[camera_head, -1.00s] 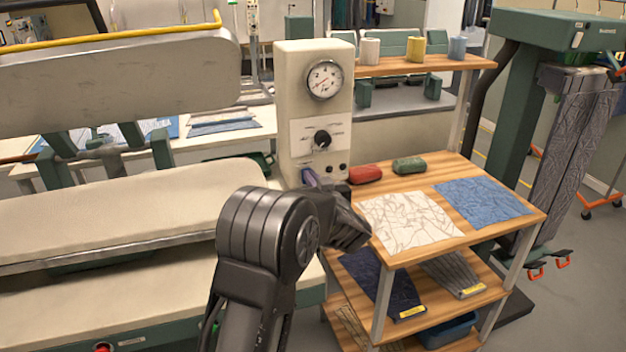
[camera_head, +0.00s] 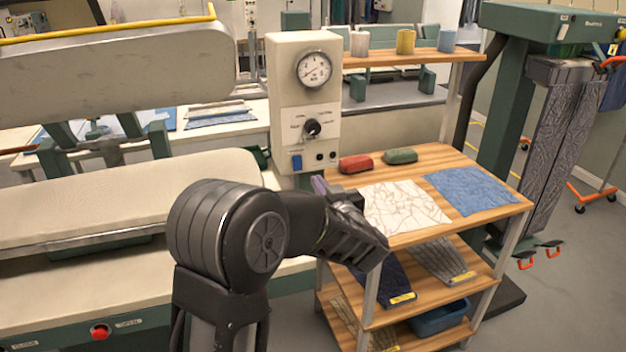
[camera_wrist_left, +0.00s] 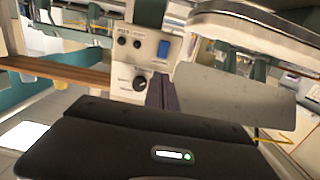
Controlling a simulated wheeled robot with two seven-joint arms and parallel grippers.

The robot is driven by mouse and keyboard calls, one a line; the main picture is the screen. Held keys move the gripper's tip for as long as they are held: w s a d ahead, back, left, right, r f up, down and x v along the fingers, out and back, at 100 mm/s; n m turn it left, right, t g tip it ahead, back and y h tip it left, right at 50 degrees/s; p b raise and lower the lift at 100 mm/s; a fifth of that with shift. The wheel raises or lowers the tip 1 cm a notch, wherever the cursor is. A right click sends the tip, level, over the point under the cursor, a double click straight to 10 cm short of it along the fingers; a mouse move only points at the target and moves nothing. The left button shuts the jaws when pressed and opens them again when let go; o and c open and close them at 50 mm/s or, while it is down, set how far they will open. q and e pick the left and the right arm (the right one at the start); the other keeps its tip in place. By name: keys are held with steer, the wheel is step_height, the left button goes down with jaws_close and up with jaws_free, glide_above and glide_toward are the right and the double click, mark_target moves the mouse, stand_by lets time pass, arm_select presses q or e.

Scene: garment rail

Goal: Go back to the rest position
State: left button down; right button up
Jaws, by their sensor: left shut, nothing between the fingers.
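My left gripper (camera_head: 320,185) is shut and empty, its thin dark fingertips close together below the control box (camera_head: 306,95) and left of the wooden shelf cart. In the left wrist view its fingertips (camera_wrist_left: 161,92) overlap the lower part of the control box's face (camera_wrist_left: 122,22), beside a black knob (camera_wrist_left: 140,83). The fingers look apart from the box in the head view. A blue switch (camera_head: 296,163) on the box is in plain view. My left arm is bent in the foreground. My right gripper is not in view.
The shelf cart (camera_head: 458,152) holds white patterned cloth (camera_head: 405,207), blue cloth (camera_head: 470,190), and red (camera_head: 356,164) and green (camera_head: 400,156) objects. A press with a padded board (camera_head: 110,200) stands left. Grey floor (camera_head: 560,300) is open at right.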

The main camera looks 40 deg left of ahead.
arm_select(q)
steer(key=shift+s+d, duration=0.3)
steer(key=shift+d, duration=0.1)
stand_by(0.3)
steer(key=w+d+f+m+t+h, duration=0.3)
steer(key=w+d+f+h, duration=0.3)
steer(key=d, duration=0.3)
steer(key=s+d+f+m+g+h, duration=0.1)
steer(key=s+d+f+m+h, duration=0.15)
steer(key=d+f, duration=0.45)
steer(key=s+d+f+m+g+h, duration=0.1)
steer(key=s+d+f+h, duration=0.3)
steer(key=f, duration=0.6)
steer(key=s+d+f+m+g+h, duration=0.2)
steer(key=s+d+f+g+h, duration=0.25)
steer(key=s+d+f, duration=0.7)
steer(key=s+d+f+g, duration=0.1)
steer(key=s+f+g, duration=0.1)
steer(key=s, duration=0.4)
steer(key=s+d+f+g+h, duration=0.1)
steer(key=s+f+g, duration=0.1)
steer(key=s+f, duration=0.3)
steer(key=s+d+f+g, duration=0.2)
steer(key=s+f, duration=0.1)
steer(key=s, duration=0.5)
steer(key=shift+s+f+m, duration=0.25)
steer(key=shift+f+m, duration=0.05)
steer(key=shift+m, duration=0.05)
